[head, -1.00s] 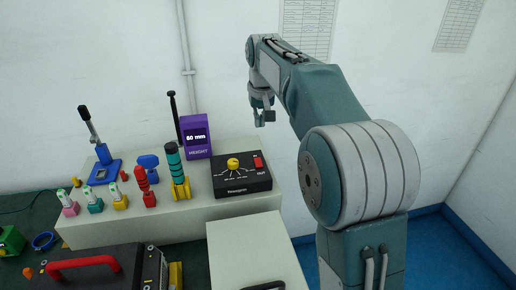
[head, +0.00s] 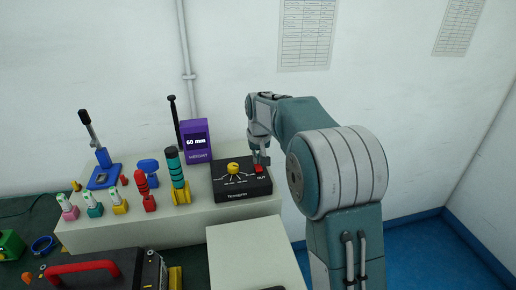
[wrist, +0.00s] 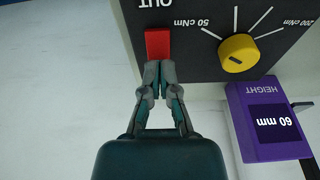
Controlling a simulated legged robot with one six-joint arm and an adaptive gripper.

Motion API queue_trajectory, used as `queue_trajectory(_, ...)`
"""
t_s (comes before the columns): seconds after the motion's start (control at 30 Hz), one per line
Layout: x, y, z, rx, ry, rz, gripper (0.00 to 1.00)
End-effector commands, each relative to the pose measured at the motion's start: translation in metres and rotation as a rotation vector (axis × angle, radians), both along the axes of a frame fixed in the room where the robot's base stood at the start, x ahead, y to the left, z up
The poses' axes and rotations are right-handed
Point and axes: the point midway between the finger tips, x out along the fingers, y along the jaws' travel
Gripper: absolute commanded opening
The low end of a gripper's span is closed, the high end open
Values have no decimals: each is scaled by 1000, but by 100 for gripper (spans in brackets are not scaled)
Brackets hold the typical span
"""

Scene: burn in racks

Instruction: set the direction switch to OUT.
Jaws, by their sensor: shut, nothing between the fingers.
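The black control box (head: 228,195) sits on the pale raised bench. Its red direction switch (head: 258,169) is at the box's right, with the OUT label just below it in the head view. In the wrist view the red switch (wrist: 158,42) lies between the OUT lettering and my fingertips. My gripper (wrist: 158,66) is shut and empty, its fingertips at or very close to the switch's near edge; I cannot tell whether they touch. In the head view my gripper (head: 262,160) is over the switch's back side and partly hides it. Which way the switch is tilted is unclear.
A yellow dial (head: 233,167) is left of the switch on the same box. The purple height display (head: 197,142) reading 60 mm stands behind the box at its left. Coloured tools stand farther left. The bench is clear at the box's right.

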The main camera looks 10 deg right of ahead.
Motion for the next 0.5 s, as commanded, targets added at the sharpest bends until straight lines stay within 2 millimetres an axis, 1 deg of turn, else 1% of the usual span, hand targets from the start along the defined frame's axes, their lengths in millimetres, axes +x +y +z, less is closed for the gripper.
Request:
queue_trajectory(0.03, 1, 0, -4, 0, 2, 0, 0)
queue_trajectory(0.13, 1, 0, -8, 0, 0, 0, 0)
queue_trajectory(0.5, 2, 0, -9, 0, 10, 0, 0)
